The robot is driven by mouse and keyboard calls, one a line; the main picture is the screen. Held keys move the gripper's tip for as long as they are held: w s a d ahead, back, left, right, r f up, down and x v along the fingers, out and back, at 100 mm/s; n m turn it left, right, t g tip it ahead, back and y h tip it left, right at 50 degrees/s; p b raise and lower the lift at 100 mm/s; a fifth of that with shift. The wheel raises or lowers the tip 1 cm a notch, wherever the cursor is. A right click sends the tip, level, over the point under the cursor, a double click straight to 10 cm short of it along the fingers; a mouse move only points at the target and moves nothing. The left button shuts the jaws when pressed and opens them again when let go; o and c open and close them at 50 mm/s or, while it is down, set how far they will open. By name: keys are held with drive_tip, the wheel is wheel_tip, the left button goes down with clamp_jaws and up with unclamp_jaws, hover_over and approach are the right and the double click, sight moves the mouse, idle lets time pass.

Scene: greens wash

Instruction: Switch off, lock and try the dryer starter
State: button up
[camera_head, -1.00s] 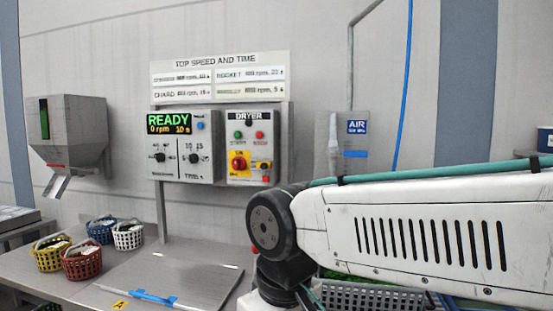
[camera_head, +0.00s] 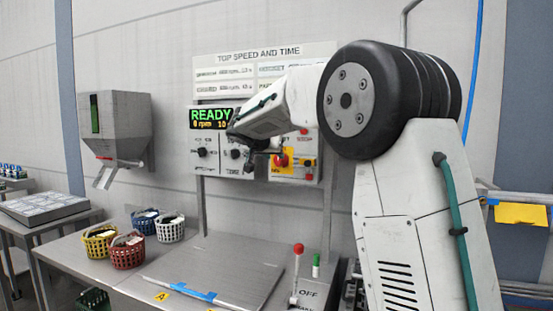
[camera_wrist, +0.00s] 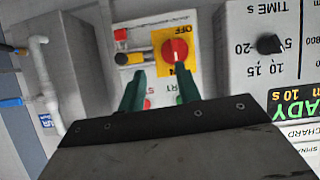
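The dryer starter box (camera_head: 313,148) is on the wall, partly hidden behind my arm in the head view. Its red rotary switch (camera_wrist: 175,50) sits on a yellow plate (camera_wrist: 160,41), with OFF lettering on one side and ON on the other. I cannot read the knob's position surely. My gripper (camera_wrist: 160,77) has two green fingers, apart and empty, in front of the box. One fingertip appears near the knob; contact cannot be told. In the head view, my gripper (camera_head: 268,150) is before the yellow plate.
The control panel, with a READY display (camera_head: 210,117) at 0 rpm, adjoins the box. Several small baskets (camera_head: 127,250) stand on the steel table (camera_head: 85,268). A red-ball lever (camera_head: 297,270) rises near an OFF label. A grey hopper (camera_head: 117,128) hangs at left.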

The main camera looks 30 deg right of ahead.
approach(278, 158)
drive_tip(key=f, duration=0.1)
drive_tip(key=shift+m+t+h, duration=0.3)
drive_tip(key=shift+t+h, duration=0.1)
drive_tip(key=x, duration=0.8)
drive_tip(key=shift+d, duration=0.15)
clamp_jaws()
